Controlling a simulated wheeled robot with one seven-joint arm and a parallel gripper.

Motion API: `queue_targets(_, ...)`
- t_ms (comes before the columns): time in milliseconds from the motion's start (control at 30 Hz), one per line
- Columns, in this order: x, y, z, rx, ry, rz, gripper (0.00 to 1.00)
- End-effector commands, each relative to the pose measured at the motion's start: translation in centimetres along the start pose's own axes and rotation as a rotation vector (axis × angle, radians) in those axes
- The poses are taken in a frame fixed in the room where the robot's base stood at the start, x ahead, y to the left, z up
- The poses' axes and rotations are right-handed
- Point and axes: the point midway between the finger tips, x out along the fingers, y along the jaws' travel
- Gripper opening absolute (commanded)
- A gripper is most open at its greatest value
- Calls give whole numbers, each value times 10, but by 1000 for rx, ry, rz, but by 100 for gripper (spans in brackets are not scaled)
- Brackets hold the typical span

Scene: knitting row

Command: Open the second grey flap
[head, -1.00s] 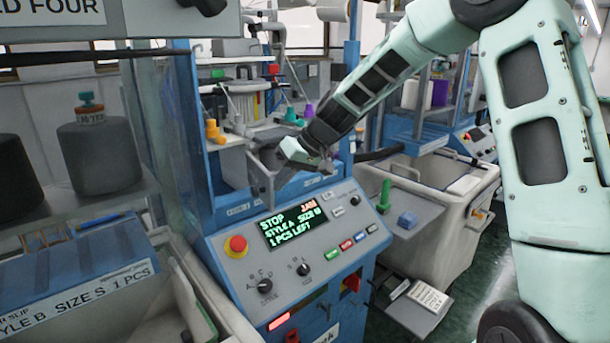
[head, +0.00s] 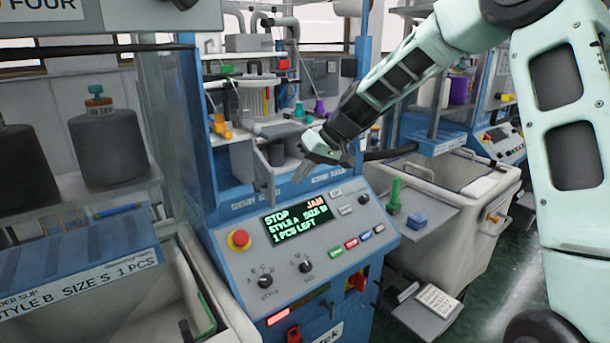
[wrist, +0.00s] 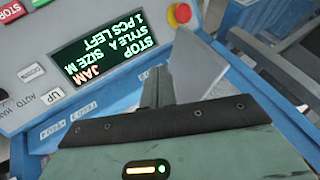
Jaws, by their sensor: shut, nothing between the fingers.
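A grey flap (head: 263,178) stands upright in the opening of the blue machine, above the control panel, in the head view. More grey surface shows behind it; I cannot tell where one flap ends and another begins. My gripper (head: 301,174) is shut and empty, just right of this flap and above the panel, fingers pointing down and left. In the wrist view the shut fingers (wrist: 156,86) are beside a light grey plate (wrist: 202,68), which looks like a flap. Whether they touch is unclear.
The panel has a display (head: 297,221) reading STOP, JAM, and a red stop button (head: 239,239). A side shelf (head: 425,205) holds a green and a blue piece. A pale bin (head: 465,225) stands to the right. Yarn cones (head: 107,150) stand at left.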

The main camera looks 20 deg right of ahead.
Motion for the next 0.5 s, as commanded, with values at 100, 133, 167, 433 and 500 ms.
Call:
queue_targets(100,-17,1,1,-1,6,5,0)
queue_targets(133,-21,0,1,0,6,5,0)
queue_targets(167,-25,0,2,0,6,6,0)
queue_targets(433,-70,-2,4,0,8,7,0)
queue_targets(500,-80,-3,4,1,7,6,0)
